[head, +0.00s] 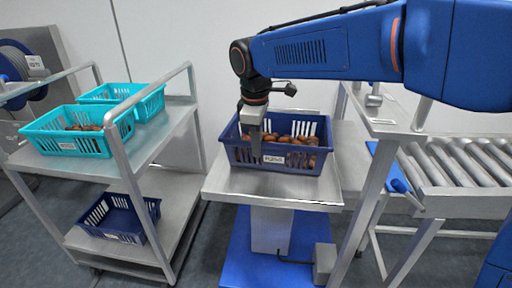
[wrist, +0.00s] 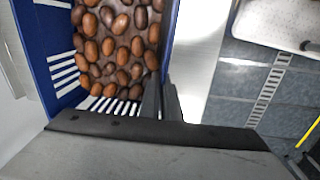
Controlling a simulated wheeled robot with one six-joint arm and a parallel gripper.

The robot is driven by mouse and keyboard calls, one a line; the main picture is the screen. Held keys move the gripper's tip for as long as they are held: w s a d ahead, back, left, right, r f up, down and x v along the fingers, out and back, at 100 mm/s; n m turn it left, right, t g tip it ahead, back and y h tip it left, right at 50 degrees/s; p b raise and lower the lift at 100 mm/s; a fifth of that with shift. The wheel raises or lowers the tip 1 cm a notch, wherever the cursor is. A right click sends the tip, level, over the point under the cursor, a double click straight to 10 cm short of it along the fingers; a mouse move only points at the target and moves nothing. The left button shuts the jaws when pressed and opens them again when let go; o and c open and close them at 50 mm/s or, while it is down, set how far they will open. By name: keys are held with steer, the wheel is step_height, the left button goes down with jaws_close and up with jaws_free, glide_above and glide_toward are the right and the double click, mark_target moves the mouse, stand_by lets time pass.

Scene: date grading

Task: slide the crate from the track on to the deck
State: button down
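The dark blue crate (head: 232,155), filled with brown dates, sits on the metal deck (head: 218,185) on a stand in the middle of the head view. It carries a white label on its near wall. My gripper (head: 256,156) points down at this near wall, left of the label. In the wrist view the crate (wrist: 38,55) is at upper left, and my gripper's fingers (wrist: 161,88) are close together, one on each side of the crate's wall, and look shut on it. The roller track (head: 450,172) is at the right and its visible rollers are bare.
A metal cart (head: 175,110) on the left bears two teal crates (head: 60,143), the nearer one with dates. An empty dark blue crate (head: 112,222) is on its lower shelf. Metal posts and a frame (head: 358,180) stand between the deck and the track.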

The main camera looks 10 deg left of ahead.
steer(key=shift+a, duration=0.45)
steer(key=c, duration=1.9)
jaws_free()
steer(key=r, duration=0.5)
steer(key=s+r, duration=0.1)
steer(key=r, duration=0.5)
steer(key=s+r, duration=0.1)
steer(key=r, duration=0.5)
steer(key=shift+s+r, duration=0.1)
steer(key=shift+r, duration=0.05)
